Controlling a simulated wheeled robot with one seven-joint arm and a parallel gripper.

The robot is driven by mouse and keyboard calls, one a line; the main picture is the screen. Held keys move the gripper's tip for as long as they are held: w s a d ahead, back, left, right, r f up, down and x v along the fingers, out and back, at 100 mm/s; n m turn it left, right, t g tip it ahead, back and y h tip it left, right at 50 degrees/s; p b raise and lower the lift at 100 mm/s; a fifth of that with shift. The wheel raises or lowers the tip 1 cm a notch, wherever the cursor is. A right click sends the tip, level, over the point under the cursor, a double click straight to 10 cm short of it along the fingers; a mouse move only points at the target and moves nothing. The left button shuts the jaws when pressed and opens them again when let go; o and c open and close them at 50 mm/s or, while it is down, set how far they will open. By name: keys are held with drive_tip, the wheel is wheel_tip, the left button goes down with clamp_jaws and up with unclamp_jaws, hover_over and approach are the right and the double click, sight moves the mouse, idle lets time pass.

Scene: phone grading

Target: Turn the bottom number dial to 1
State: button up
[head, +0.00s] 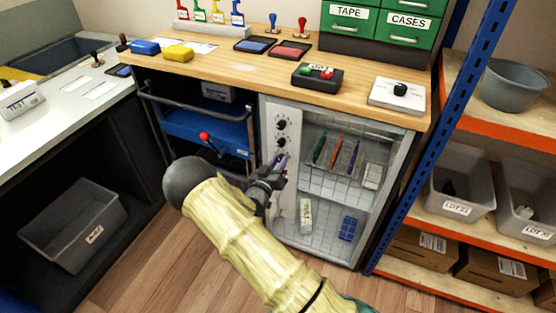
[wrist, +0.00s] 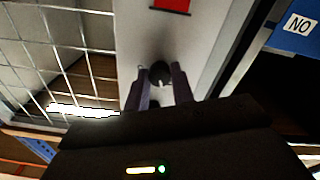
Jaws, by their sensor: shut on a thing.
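The pale control panel (head: 283,112) is an upright strip at the left side of the wire-fronted cabinet. Two black dials, an upper dial (head: 282,124) and one under it (head: 281,142), show uncovered in the head view. My gripper (head: 278,162) is at the panel below them and hides what is there. In the wrist view, a round black dial (wrist: 160,73) with a small white mark sits between the fingertips of my gripper (wrist: 159,78). The fingers are shut on this dial, which I take to be the bottom one. Its numbers cannot be read.
The wire cabinet front (head: 325,185) is just right of my gripper, with pens and small items on its shelves. A red-knobbed lever (head: 205,137) and blue drawer unit (head: 207,128) are at the left. The blue rack post (head: 425,130) stands at the right.

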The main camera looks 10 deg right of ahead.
drive_tip(key=n+p, duration=0.2)
drive_tip(key=n, duration=0.4)
drive_tip(key=shift+n, duration=0.4)
drive_tip(key=n+p, duration=0.1)
drive_tip(key=n, duration=0.4)
drive_tip(key=shift+n+y, duration=0.3)
drive_tip(key=o, duration=1)
drive_tip(key=p+v, duration=0.1)
drive_tip(key=v, duration=1.6)
drive_tip(key=shift+s+f, duration=0.25)
drive_tip(key=shift+f, duration=0.05)
